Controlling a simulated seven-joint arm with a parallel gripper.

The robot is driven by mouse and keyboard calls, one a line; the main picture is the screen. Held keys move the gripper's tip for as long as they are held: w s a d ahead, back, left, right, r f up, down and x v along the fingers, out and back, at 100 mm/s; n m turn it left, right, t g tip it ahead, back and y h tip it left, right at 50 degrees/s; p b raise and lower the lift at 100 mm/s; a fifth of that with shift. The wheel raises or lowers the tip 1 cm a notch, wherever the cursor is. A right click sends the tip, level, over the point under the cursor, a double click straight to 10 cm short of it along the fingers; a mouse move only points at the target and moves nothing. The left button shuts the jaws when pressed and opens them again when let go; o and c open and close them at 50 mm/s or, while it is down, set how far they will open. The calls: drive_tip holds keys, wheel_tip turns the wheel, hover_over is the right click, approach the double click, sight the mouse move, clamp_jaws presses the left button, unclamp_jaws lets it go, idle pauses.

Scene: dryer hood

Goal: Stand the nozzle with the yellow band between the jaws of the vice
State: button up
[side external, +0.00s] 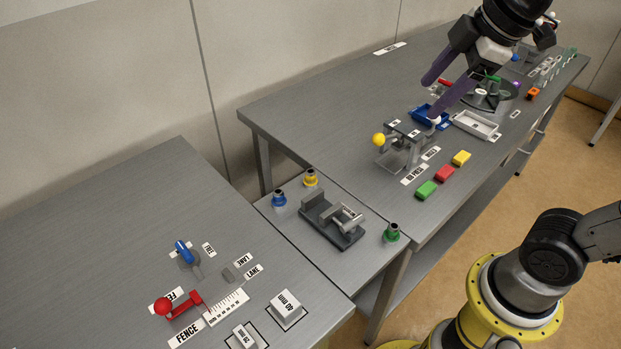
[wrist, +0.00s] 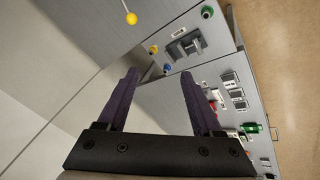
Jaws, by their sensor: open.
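The nozzle with the yellow band (side external: 310,178) stands on the small middle table, behind the vice. It also shows in the wrist view (wrist: 153,49). The grey vice (side external: 332,219) is on the same table with nothing seen between its jaws; it is also in the wrist view (wrist: 186,45). A blue-banded nozzle (side external: 279,199) stands left of the vice and a green-banded nozzle (side external: 392,233) to its right. My gripper (side external: 430,98) is open and empty, high over the far table and well away from the nozzles. Its two purple fingers also show in the wrist view (wrist: 158,85).
A stand with a yellow ball (side external: 378,139) rises from the far table near the middle table. Red, green and yellow blocks (side external: 445,173), a blue tray (side external: 428,117) and a white tray (side external: 476,124) lie there. The near table has a red-knobbed fence (side external: 178,304) and a blue-handled lever (side external: 184,252).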

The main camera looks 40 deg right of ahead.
drive_tip(key=w+a+n+g, duration=0.1)
drive_tip(key=w+n, duration=0.3)
drive_tip(key=w, duration=0.7)
drive_tip(key=n+g, duration=0.4)
hover_over(311, 171)
wheel_tip(311, 171, down, 15)
drive_tip(key=f, duration=1)
drive_tip(key=shift+s+a, duration=0.1)
drive_tip(key=shift+a, duration=0.15)
drive_tip(key=shift+d+f, duration=0.15)
drive_tip(key=shift+f, duration=2.9)
clamp_jaws()
